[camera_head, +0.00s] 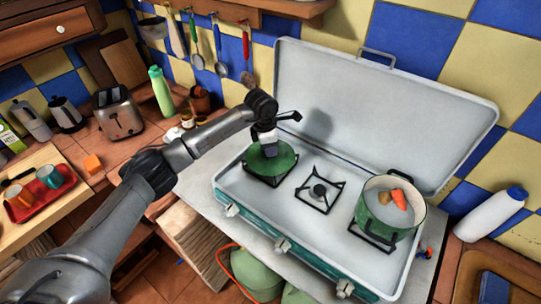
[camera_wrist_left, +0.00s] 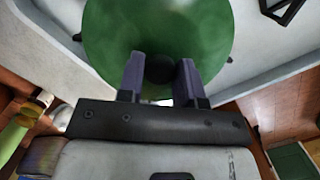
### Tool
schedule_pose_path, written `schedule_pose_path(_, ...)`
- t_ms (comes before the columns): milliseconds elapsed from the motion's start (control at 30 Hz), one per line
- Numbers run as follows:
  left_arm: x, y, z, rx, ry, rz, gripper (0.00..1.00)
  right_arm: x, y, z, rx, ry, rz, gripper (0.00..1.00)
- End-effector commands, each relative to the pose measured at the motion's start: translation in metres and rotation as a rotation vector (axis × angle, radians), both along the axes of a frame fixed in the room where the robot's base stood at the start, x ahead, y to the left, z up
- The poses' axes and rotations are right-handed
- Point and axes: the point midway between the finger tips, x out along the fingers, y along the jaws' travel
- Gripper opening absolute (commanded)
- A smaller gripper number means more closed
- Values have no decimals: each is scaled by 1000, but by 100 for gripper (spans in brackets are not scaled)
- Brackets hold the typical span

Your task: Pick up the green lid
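The green lid (camera_head: 270,160) is over the left burner of the camping stove (camera_head: 330,195). I cannot tell whether it touches the burner grate. My left gripper (camera_head: 266,143) is above the middle of the lid, pointing down. In the left wrist view, the lid (camera_wrist_left: 205,35) fills the top middle. The two fingers of my left gripper (camera_wrist_left: 160,75) stand on either side of its dark round knob (camera_wrist_left: 159,67), with little or no gap, so they look shut on it. My right gripper is not in view.
A green pot (camera_head: 372,220) with carrot pieces stands on the right burner. The middle burner (camera_head: 320,190) is empty. The stove's raised cover (camera_head: 390,110) stands behind. A toaster (camera_head: 118,110) and a green bottle (camera_head: 161,92) are at the left.

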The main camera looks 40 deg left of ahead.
Motion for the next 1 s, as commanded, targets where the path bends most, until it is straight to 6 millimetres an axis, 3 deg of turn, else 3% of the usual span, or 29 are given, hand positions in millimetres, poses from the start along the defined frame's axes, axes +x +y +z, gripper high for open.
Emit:
schedule_pose_path(300, 0, 0, 0, 0, 0, 0, 2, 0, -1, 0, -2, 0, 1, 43)
schedule_pose_path(633, 1, 0, 8, 0, -3, 0, 2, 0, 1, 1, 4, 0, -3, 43)
schedule_pose_path(833, 1, 1, 43, 0, -6, 0, 2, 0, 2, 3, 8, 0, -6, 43)
schedule_pose_path(1000, -1, -36, 63, -1, -4, -6, 2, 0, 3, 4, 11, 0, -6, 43)
